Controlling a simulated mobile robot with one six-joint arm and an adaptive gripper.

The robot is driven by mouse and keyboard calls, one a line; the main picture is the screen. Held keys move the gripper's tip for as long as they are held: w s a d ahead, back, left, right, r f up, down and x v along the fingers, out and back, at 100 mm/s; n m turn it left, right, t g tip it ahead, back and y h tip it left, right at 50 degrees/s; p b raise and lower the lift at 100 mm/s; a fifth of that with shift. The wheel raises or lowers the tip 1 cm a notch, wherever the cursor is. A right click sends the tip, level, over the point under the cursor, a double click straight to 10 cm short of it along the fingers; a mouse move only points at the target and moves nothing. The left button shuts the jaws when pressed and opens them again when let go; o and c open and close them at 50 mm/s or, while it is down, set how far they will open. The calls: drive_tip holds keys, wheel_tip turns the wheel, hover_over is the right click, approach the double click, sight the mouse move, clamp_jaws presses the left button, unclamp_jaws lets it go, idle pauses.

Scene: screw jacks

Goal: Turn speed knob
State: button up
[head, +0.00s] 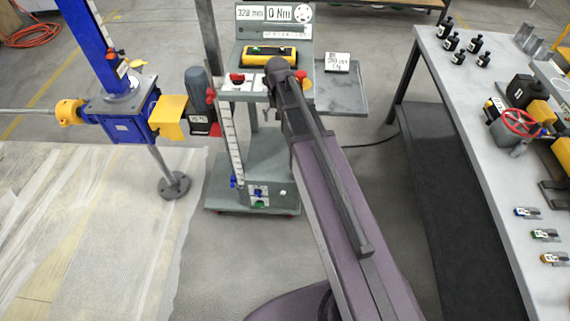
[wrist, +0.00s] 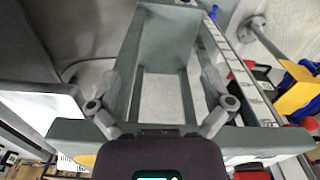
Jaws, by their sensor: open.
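The test cart (head: 252,170) stands ahead and carries several small knobs. Red knobs (head: 237,77) sit on its upper shelf edge. A blue part (wrist: 213,11) shows at the top of that view, beyond the fingers. In the head view my arm hides most of the gripper and part of the shelf.
A blue screw jack (head: 120,127) with yellow couplings and a grey motor (head: 198,92) stands left of the cart.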

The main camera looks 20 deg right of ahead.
drive_tip(key=s+f+n+b, duration=0.1)
drive_tip(key=s+f+b, duration=0.7)
drive_tip(key=f+b, duration=0.3)
drive_tip(key=shift+s+f+b, duration=0.35)
drive_tip(key=shift+f+b, duration=0.05)
drive_tip(key=shift+f, duration=0.35)
drive_tip(key=s+r+p, duration=0.6)
drive_tip(key=r+p, duration=0.3)
drive_tip(key=shift+r+n, duration=0.2)
drive_tip(key=shift+n, duration=0.2)
idle(2.3)
